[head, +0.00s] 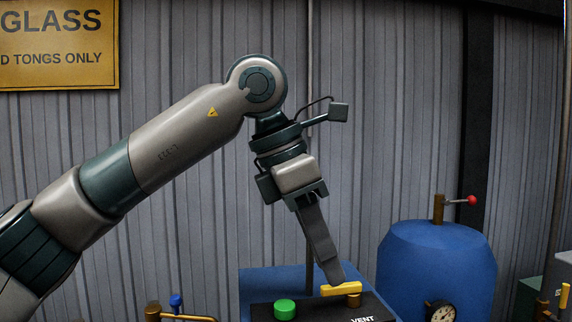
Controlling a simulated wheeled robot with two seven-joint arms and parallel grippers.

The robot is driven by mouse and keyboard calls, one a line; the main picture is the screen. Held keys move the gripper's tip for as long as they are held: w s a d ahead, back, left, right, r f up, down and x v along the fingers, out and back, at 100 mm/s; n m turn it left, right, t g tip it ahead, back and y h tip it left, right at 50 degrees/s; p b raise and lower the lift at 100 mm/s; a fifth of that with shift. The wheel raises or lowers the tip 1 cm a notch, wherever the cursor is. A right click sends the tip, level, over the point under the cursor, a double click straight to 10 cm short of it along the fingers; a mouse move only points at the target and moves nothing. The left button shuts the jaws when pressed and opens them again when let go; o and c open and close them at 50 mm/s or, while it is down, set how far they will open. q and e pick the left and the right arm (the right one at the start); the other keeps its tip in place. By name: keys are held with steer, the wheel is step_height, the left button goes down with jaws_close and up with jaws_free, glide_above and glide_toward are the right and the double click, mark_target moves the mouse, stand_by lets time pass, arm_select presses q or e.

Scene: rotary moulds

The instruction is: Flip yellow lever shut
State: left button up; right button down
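The yellow lever (342,289) sits low in the head view, on a black panel (312,310) with a green button (285,309) and the word VENT. The lever lies nearly level across a small brass mount (354,300). My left gripper (334,281) points down, with its fingertips at the left part of the lever; they touch it or are just behind it. I see the fingers edge-on as one dark shape, so any gap between them is hidden. My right gripper is not in view.
A blue tank (437,262) with a gauge (440,312) and a red-knobbed lever (471,201) stands to the right. A blue housing (275,282) is behind the panel. Brass piping (180,317) is at the lower left. A corrugated wall (400,120) closes the back.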

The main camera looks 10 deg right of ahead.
arm_select(q)
steer(key=b+v, duration=0.1)
steer(key=v, duration=1.4)
steer(key=shift+b, duration=0.4)
steer(key=shift+s, duration=0.1)
steer(key=shift+f, duration=0.1)
